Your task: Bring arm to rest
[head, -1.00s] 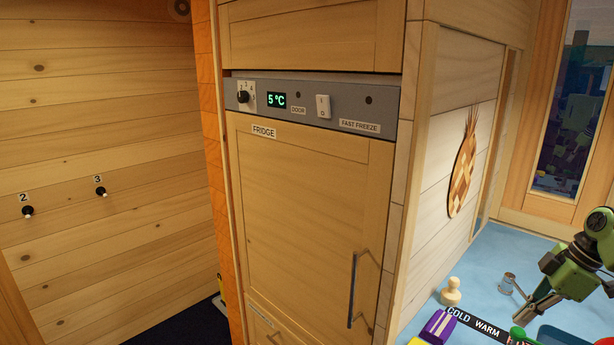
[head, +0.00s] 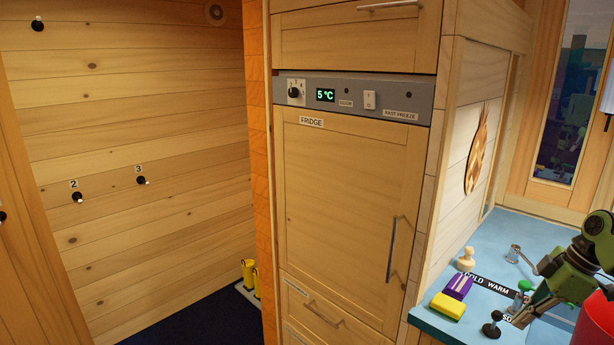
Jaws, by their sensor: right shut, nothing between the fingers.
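My right gripper (head: 518,317) is at the lower right, above the blue counter (head: 491,238), with its green arm coming in from the right edge. Its fingers point down and to the left, are shut and hold nothing. They are close to a small black knob-topped object (head: 491,325); I cannot tell whether they touch. My left gripper is not in view.
On the counter are a wooden stamp-like piece (head: 466,259), a purple object (head: 457,286), a yellow sponge (head: 448,306), a metal cup-like tool (head: 514,254) and a red container (head: 596,322). The closed fridge (head: 345,205) stands at the centre.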

